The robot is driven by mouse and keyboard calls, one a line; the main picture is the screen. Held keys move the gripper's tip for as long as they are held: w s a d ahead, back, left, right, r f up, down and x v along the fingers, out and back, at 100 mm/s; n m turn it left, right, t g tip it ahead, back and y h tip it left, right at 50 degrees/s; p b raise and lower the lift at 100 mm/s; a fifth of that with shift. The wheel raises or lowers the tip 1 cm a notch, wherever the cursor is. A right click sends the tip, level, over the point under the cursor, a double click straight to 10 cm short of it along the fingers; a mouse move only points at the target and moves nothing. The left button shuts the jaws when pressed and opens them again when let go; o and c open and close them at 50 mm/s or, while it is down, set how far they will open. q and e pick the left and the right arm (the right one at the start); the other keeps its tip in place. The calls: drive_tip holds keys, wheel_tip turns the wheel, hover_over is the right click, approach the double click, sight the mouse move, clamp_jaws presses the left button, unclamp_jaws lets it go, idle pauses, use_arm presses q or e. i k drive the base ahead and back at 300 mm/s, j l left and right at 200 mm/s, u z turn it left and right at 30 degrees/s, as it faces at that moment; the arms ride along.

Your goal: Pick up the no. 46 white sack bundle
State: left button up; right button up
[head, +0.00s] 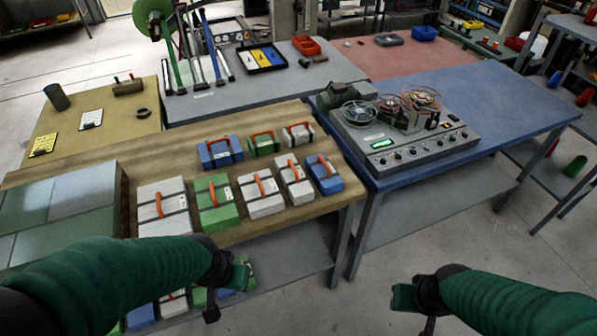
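Several white sack bundles with orange handles and dark straps lie on the wooden table: a large one (150,192) at the left of the front row, one (266,208) in the middle, one (301,190) to its right, and one (299,142) in the back row. Their numbers are too small to read, so I cannot tell which is no. 46. My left gripper (226,290) is in front of the table's near edge, below the front row, its fingers apart and empty. My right gripper (416,309) is over the floor at the lower right, its fingers apart and empty.
Green bundles (221,212) and blue bundles (325,183) stand close among the white ones. A stack of grey-green sheets (62,207) fills the table's left end. A grey machine with reels (405,150) stands on the blue table (500,115). More bundles lie on the shelf below.

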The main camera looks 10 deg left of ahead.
sight(163, 209)
drive_tip(key=u, duration=1.35)
